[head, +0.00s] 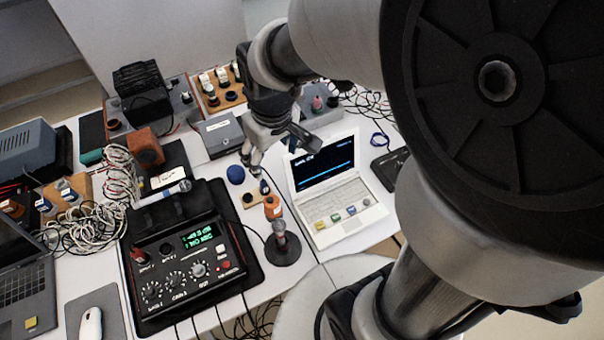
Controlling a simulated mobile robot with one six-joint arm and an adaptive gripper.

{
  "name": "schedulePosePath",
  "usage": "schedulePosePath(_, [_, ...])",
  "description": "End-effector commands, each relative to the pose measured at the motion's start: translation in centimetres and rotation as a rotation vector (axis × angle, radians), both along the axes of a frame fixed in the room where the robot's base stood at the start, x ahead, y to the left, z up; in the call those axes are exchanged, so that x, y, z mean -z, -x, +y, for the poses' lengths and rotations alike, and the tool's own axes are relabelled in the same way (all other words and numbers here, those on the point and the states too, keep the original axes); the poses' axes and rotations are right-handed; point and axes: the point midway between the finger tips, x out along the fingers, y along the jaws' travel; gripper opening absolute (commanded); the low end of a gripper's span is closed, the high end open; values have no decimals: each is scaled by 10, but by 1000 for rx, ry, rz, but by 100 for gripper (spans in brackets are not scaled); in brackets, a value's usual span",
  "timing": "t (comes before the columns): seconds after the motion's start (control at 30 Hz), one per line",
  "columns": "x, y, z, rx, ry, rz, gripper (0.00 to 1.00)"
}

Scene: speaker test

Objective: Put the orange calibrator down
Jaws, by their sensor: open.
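The fingertips are small and partly dark in this view. A microphone-like piece on a round black stand (283,249) is just in front of the calibrator.
A black meter box (188,260) with knobs stands at left front. Coiled cables (85,222) and an orange box (146,147) are further left. The table is crowded.

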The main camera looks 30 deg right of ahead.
Motion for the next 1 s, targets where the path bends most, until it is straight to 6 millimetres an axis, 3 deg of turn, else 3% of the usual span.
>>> schedulePosePath(0.03, [-21,15,0,25,-6,-33,68])
schedulePosePath(0.2, [-67,70,0,117,-31,-107,68])
schedulePosePath(0.4, [-89,125,0,202,-60,-171,68])
schedulePosePath(0.5, [-92,140,0,227,-70,-189,68])
schedulePosePath(0.9, [-93,149,0,243,-77,-198,68])
schedulePosePath(1.0, [-85,149,0,242,-77,-198,68])
